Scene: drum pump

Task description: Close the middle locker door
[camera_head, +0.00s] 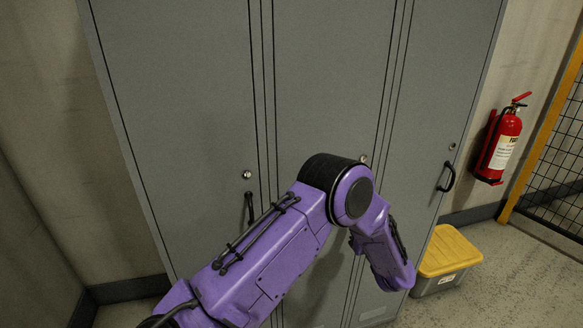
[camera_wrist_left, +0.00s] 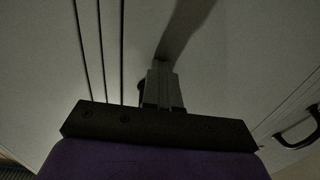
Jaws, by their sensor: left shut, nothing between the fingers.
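The middle locker door (camera_head: 325,90) is grey and stands between two other doors in the head view. It looks flush with its neighbours, but my left arm covers its lower part and its handle. Its lock (camera_head: 363,158) shows just above my arm's elbow. My left gripper is hidden in the head view behind my purple forearm. In the left wrist view the left gripper (camera_wrist_left: 162,75) is shut and empty, with its fingertips at or very close to a grey door surface. A dark piece, perhaps a handle, shows partly behind the fingers.
The left door (camera_head: 180,100) and right door (camera_head: 440,90) look shut, each with a black handle. A red fire extinguisher (camera_head: 502,143) hangs on the wall at right. A grey box with a yellow lid (camera_head: 448,252) stands on the floor beside the lockers.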

